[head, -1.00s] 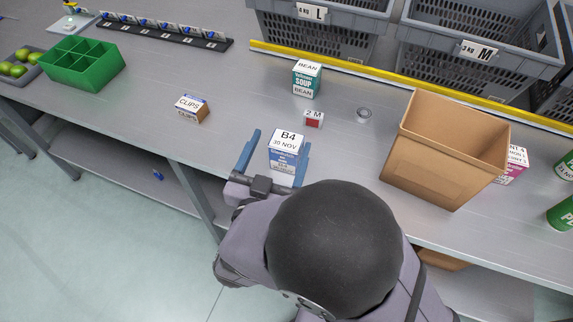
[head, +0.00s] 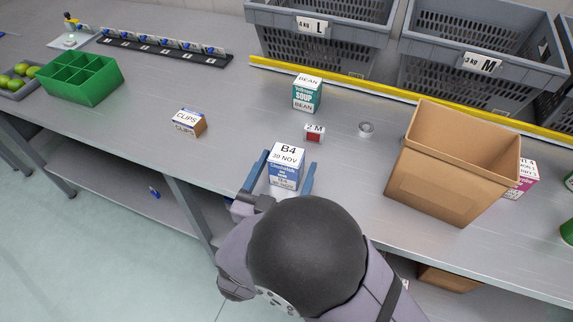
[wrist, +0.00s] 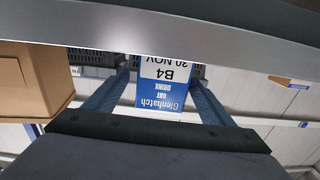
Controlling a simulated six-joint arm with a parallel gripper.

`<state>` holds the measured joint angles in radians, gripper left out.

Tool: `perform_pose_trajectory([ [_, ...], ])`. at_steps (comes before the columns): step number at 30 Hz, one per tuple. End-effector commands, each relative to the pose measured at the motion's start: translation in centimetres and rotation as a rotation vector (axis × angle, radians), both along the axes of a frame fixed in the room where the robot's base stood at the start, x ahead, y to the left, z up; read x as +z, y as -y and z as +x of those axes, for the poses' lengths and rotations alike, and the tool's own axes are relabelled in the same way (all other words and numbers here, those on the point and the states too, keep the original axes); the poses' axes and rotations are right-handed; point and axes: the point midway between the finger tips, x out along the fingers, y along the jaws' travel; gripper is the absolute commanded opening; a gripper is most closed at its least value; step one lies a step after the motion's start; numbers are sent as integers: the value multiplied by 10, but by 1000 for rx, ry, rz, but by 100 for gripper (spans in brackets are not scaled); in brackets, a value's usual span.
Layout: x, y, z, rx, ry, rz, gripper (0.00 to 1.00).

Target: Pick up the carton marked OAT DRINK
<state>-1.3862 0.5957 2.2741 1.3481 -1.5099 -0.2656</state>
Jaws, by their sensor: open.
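The oat drink carton (head: 285,176) is a blue and white box with a white top marked B4 and 30 NOV. It stands upright near the front edge of the bench. My gripper (head: 285,170) is open, with one blue finger on each side of the carton. In the wrist view the fingers of my gripper (wrist: 160,88) flank it. I cannot tell whether either finger touches it.
A small 2 M box (head: 315,133), a soup box (head: 307,94) and a tape roll (head: 366,129) stand behind the carton. A CLIPS box (head: 187,123) is to the left. An open cardboard box (head: 430,190) stands to the right. Grey crates (head: 310,62) line the back.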

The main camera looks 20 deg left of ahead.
Motion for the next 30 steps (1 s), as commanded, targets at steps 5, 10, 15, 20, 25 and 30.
perform_pose_trajectory([
  [5, 1, -1, 16, -5, -1, 0, 77],
  [10, 0, -3, 38, -5, 0, 0, 77],
  [15, -1, -4, 50, -2, -1, 0, 77],
  [20, -1, -5, 51, 0, -1, 0, 77],
  [25, -1, -5, 51, 0, -1, 0, 60],
  [30, -1, -5, 51, 0, -1, 1, 24],
])
